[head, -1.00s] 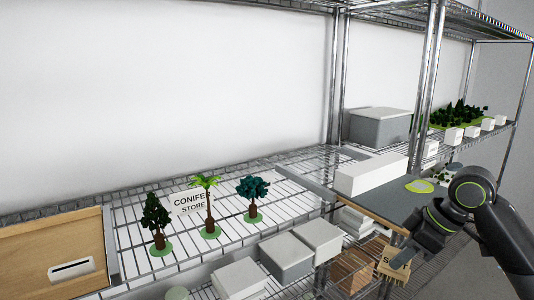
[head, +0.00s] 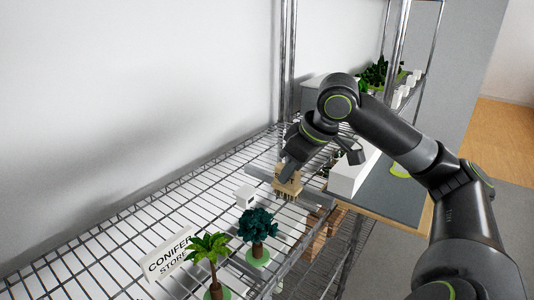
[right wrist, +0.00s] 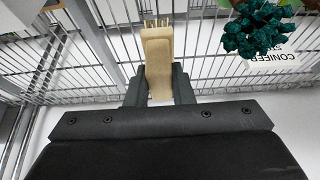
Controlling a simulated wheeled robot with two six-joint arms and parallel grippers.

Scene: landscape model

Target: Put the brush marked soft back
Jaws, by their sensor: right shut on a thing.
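A pale wooden brush (head: 287,184) is held in my right gripper (head: 286,172), bristles down, over the wire shelf near the upright post. In the right wrist view the brush (right wrist: 158,62) stands out between the two dark fingers (right wrist: 160,88), its bristles at the far end above the wires. I cannot tell whether it touches the shelf. Its marking is not readable now; an earlier head view shows partly covered letters like "SOFT". My left gripper is not in view.
A teal tree (head: 258,228), a palm (head: 211,250) and a "CONIFER STORE" sign (head: 168,256) stand on the wire shelf (head: 120,225). A long white box (head: 352,174) lies on the grey board (head: 392,205) at right.

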